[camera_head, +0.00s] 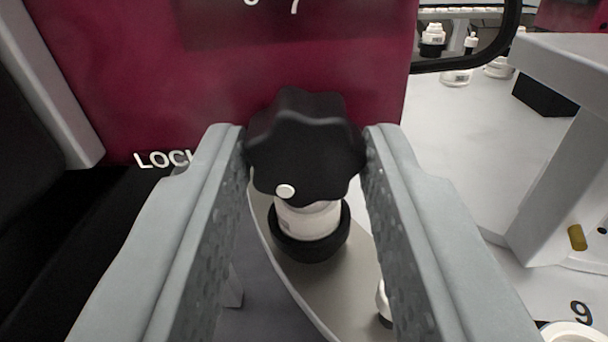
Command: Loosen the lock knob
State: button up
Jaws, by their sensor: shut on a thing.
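The lock knob (305,142) is black and lobed, with a white dot on its front edge. It stands in the middle of the camera view, in front of a dark red panel (230,75) that bears white letters reading "LOC", the rest hidden by a finger. My gripper (306,145) has one grey finger on each side of the knob and is shut on it. A white bottle-like part (308,219) in a black ring holder (308,245) shows just below the knob. I cannot tell how far apart they are.
A grey curved plate (335,290) lies under the holder, with another white part (384,300) partly behind my right finger. A grey bracket (560,150) stands at right. Small white bottles (457,77) are at the back right. White surface there is partly clear.

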jog(key=o, duration=1)
jog(key=shift+c, duration=0.2)
notch_tip(320, 180, up, 10)
